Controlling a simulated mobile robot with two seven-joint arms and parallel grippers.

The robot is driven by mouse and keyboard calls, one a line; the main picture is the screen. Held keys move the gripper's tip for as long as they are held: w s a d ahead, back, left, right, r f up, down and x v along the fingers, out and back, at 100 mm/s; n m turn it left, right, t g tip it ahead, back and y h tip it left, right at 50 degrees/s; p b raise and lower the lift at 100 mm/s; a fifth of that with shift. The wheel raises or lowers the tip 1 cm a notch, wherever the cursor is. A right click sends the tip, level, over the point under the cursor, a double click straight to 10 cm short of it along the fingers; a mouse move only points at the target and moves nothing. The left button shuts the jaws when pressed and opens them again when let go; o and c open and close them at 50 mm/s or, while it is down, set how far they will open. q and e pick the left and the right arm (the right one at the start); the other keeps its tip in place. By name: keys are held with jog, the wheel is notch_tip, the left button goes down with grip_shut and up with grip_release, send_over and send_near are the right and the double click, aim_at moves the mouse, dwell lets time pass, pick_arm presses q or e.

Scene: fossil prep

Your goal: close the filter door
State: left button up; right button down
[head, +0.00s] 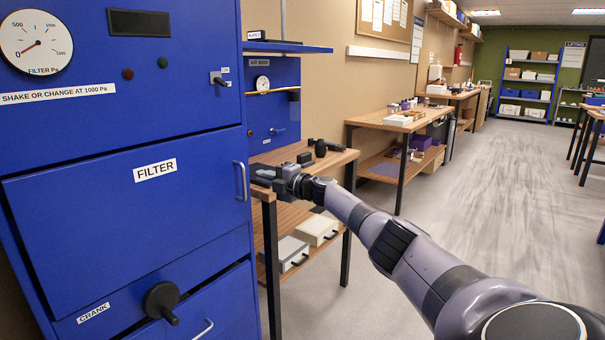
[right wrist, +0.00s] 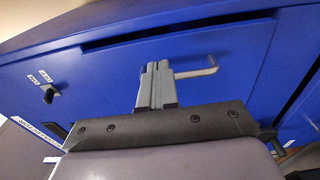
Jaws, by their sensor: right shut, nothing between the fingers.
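The filter door (head: 100,215) is the wide blue panel labelled FILTER on the blue cabinet, with a pale upright bar handle (head: 241,181) at its right edge. In the right wrist view the door (right wrist: 110,70) has dark gaps along its edges, so it looks slightly ajar; how far is hard to tell. My right gripper (head: 258,180) is shut and empty, just right of the handle in the head view. In the right wrist view its fingertips (right wrist: 153,66) are together in front of the door, beside the handle (right wrist: 200,71); contact is unclear. My left gripper is out of view.
Above the door are a gauge (head: 36,42) and a small black switch (head: 220,81). A crank knob (head: 161,299) sticks out below it. A wooden bench (head: 330,160) with dark tools stands right of the cabinet. The floor (head: 470,190) further right is clear.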

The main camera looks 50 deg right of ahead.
jog(key=s+d+b, duration=0.6)
jog(key=d+b, duration=0.2)
jog(key=b, duration=0.3)
jog(key=shift+d, duration=0.1)
dwell(0.4)
